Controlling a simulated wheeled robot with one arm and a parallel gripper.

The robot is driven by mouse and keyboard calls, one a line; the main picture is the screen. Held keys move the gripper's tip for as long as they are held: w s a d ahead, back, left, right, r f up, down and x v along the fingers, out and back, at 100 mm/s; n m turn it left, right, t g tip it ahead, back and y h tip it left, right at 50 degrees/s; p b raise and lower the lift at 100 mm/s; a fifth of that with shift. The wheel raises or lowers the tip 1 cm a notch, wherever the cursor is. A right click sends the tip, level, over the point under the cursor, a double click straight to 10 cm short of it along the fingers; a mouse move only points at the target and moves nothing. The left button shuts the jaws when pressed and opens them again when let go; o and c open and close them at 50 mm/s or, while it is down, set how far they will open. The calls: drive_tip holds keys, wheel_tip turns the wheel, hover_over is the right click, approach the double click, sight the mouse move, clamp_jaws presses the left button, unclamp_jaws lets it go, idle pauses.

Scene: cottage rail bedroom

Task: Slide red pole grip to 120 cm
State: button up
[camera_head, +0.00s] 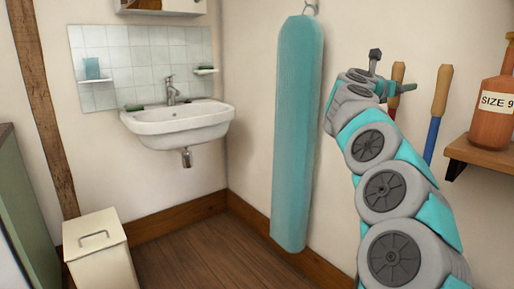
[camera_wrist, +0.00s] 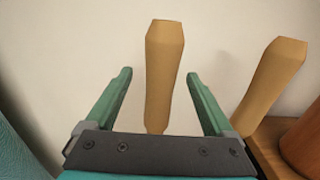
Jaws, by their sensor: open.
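Two wooden pole grips stand upright against the wall. The left grip (camera_head: 398,73) is just beyond my gripper (camera_head: 385,80) in the head view; a small reddish bit of its pole shows below, and my arm hides the rest. The right grip (camera_head: 441,90) sits on a blue pole (camera_head: 432,138). In the wrist view, my gripper (camera_wrist: 159,75) is open, and one grip (camera_wrist: 164,75) stands between its two green fingers with gaps on both sides. The other grip (camera_wrist: 270,85) is to the right, outside the fingers. No height marks are readable.
A wooden shelf (camera_head: 483,155) with an orange bottle (camera_head: 493,110) labelled "SIZE 9" is close on the right. A teal ironing board (camera_head: 297,130) hangs left of my arm. A sink (camera_head: 178,125) and cream bin (camera_head: 97,250) are farther left, with bare floor (camera_head: 190,255) between.

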drive_tip(key=shift+b+v, duration=0.75)
drive_tip(key=shift+v, duration=0.05)
drive_tip(key=b+v, duration=0.4)
drive_tip(key=v, duration=0.4)
drive_tip(key=shift+s+a, duration=0.15)
drive_tip(key=shift+r, duration=0.1)
